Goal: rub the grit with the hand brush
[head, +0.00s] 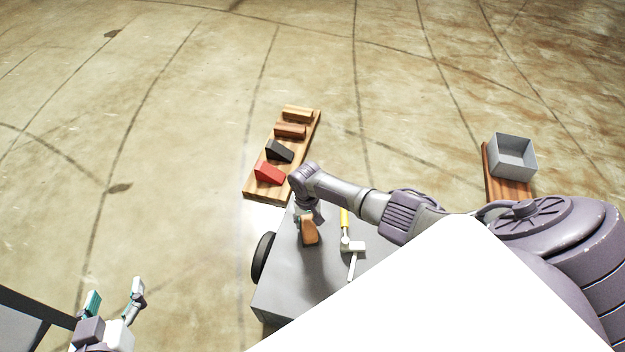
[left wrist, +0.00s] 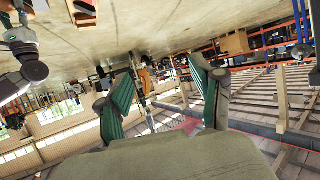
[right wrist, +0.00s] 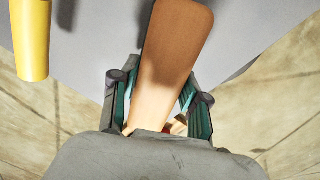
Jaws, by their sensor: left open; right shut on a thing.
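The hand brush (head: 309,231) has a brown wooden body and is over the grey worktop (head: 285,280). My right gripper (head: 306,212) is shut on it; in the right wrist view the brush (right wrist: 175,45) runs out between the teal finger pads of the gripper (right wrist: 160,95). I cannot make out its bristles or whether it touches the worktop. No grit can be told apart in these views. My left gripper (head: 115,295) is open and empty, low at the left over the floor; its spread fingers also show in the left wrist view (left wrist: 165,85).
A yellow-handled tool (head: 345,222) with a pale head lies on the worktop right of the brush. Beyond the worktop, a wooden board (head: 262,196) carries red, black and brown blocks. A grey open box (head: 513,157) stands on another wooden board at right.

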